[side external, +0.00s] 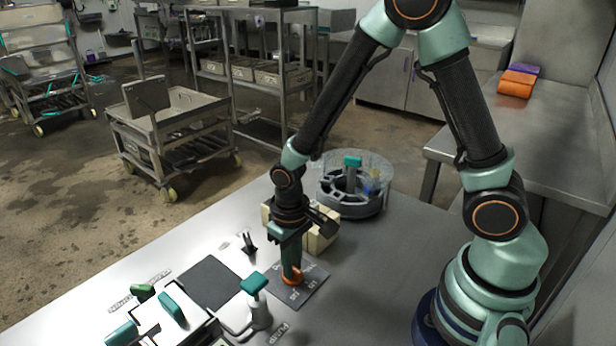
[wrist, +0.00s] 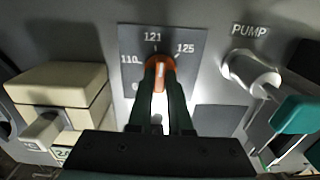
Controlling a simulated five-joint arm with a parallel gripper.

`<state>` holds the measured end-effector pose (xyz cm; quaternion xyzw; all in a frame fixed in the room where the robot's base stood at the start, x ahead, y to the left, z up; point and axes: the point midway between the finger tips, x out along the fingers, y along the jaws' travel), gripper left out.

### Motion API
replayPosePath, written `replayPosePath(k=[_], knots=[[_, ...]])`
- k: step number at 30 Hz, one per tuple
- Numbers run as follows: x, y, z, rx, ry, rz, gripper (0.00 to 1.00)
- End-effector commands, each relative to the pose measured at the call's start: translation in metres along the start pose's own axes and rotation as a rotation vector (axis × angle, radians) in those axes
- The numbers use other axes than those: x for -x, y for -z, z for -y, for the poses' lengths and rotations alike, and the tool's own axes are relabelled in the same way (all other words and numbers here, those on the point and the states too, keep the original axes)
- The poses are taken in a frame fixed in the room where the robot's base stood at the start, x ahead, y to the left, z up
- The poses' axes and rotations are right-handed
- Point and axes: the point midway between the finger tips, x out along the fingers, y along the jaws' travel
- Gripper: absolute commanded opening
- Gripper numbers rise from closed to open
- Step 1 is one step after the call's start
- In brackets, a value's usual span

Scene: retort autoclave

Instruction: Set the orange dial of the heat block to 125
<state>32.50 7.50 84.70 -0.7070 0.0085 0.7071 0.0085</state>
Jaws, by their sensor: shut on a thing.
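The orange dial (wrist: 160,66) sits on a dark grey plate (wrist: 196,42) marked 110, 121 and 125 from left to right in the wrist view. Its white mark points roughly up, close to the 121 tick and left of the 125 tick. My gripper (wrist: 160,92) is shut on the dial, one finger on each side. In the side view my gripper (side external: 291,268) points straight down onto the orange dial (side external: 292,280). The fingers hide the lower part of the dial.
A cream block (wrist: 58,98) stands left of the plate in the wrist view. A teal-handled pump lever (wrist: 292,114) stands to the right. A round clear-walled container (side external: 355,185) stands behind my gripper in the side view. A dark square pad (side external: 208,283) lies to the left.

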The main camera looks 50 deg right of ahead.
Motion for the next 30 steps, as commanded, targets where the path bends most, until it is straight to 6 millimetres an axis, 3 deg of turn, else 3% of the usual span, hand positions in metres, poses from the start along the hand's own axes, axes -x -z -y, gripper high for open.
replayPosePath(k=[18,30], knots=[[0.0006,0.0,0.0,-0.554,0.0,0.0,0.0],[0.0006,0.0,0.0,-0.745,0.0,0.0,0.0]])
